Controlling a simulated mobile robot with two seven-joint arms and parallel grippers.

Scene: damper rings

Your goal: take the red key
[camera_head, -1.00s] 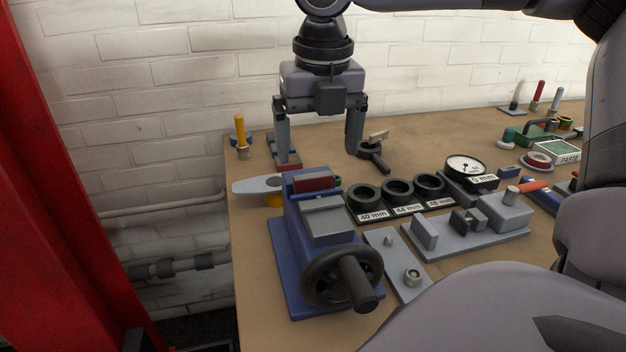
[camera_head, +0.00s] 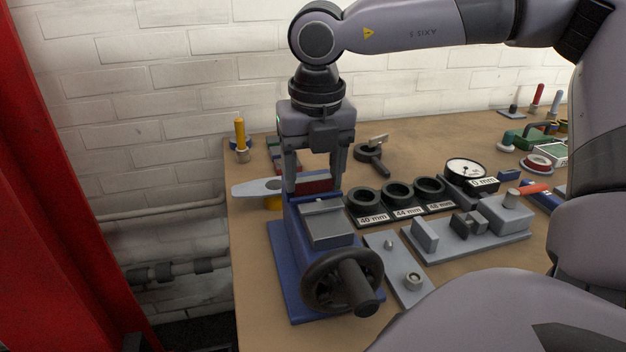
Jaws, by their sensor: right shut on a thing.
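The red key (camera_head: 317,187) looks like a red block lying at the top of the blue vise (camera_head: 284,262), behind its grey jaw block (camera_head: 327,222). My right gripper (camera_head: 314,186) points down over the vise from behind, with one finger at each end of the red key. It is shut on the red key, which still sits at the vise; whether it is lifted at all cannot be told. The gripper's fingers cover the key's ends. My left gripper is not in view.
A grey flat tool (camera_head: 254,187) sticks out left of the vise. Black rings (camera_head: 397,190) in a labelled holder stand to the right, with a dial gauge (camera_head: 465,169) beyond. A black-handled tool (camera_head: 370,154) lies behind. A yellow-handled tool (camera_head: 240,134) stands at the back left.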

